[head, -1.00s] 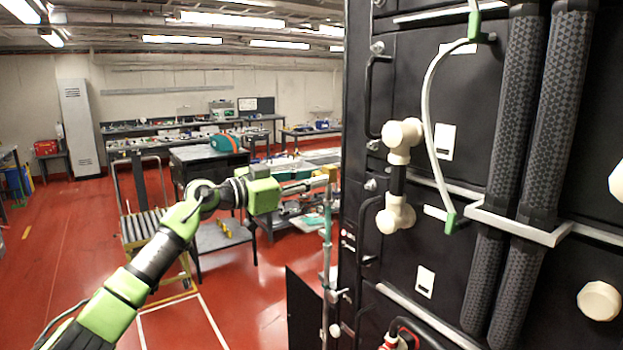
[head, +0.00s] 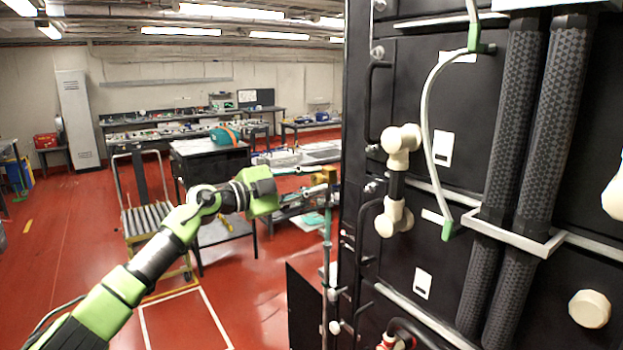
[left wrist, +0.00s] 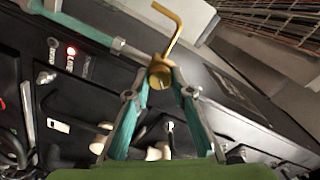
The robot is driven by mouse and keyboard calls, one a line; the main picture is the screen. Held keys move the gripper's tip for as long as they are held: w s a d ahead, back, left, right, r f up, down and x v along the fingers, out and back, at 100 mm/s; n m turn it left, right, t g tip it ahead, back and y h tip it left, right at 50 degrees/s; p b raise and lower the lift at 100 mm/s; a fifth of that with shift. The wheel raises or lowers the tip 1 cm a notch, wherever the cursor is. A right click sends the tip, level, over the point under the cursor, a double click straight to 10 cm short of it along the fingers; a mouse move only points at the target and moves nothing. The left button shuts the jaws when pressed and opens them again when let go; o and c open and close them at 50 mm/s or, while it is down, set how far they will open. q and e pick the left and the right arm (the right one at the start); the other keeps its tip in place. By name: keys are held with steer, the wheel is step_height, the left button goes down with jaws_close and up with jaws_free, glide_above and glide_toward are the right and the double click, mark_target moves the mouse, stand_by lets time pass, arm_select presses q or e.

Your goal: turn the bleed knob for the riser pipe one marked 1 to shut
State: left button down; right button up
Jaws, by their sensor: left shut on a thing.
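A teal riser pipe (head: 327,240) stands upright at the left edge of the black cabinet. A brass bleed knob (head: 325,174) is at its top. In the left wrist view the brass knob (left wrist: 160,73) has a bent brass spout (left wrist: 174,30) rising from it, and the teal pipe (left wrist: 85,27) runs off to the upper left. My left gripper (head: 316,183) is at the knob. In the left wrist view its teal fingers (left wrist: 161,82) are closed in on the knob from both sides. I cannot read a number 1. My right gripper is not in view.
The black cabinet (head: 400,262), with cream pipe fittings (head: 398,180) and thick dark hoses (head: 508,150), fills the right side. A roller cart (head: 150,222) and workbenches (head: 215,160) stand behind my left arm. Red floor lies open at the left.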

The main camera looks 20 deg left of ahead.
arm_select(q)
steer(key=m, duration=0.2)
steer(key=shift+m, duration=0.4)
steer(key=m+b, duration=0.1)
steer(key=m, duration=0.2)
steer(key=shift+f+m, duration=0.1)
steer(key=shift+m, duration=0.2)
steer(key=m+b, duration=0.1)
steer(key=m, duration=0.1)
steer(key=shift+f+m, duration=0.1)
steer(key=shift+m, duration=0.3)
steer(key=m+b, duration=0.2)
steer(key=m, duration=0.1)
steer(key=shift+f+m, duration=0.1)
steer(key=shift+m, duration=0.2)
steer(key=m+b, duration=0.2)
steer(key=m, duration=0.1)
steer(key=shift+m+b, duration=0.3)
steer(key=shift+b, duration=0.05)
steer(key=m+b, duration=0.2)
steer(key=m, duration=0.1)
steer(key=shift+f+m, duration=0.15)
steer(key=shift+m, duration=0.15)
steer(key=m+b, duration=0.2)
steer(key=m, duration=0.1)
steer(key=shift+m, duration=0.3)
steer(key=shift+m+b, duration=0.65)
steer(key=shift+m, duration=0.85)
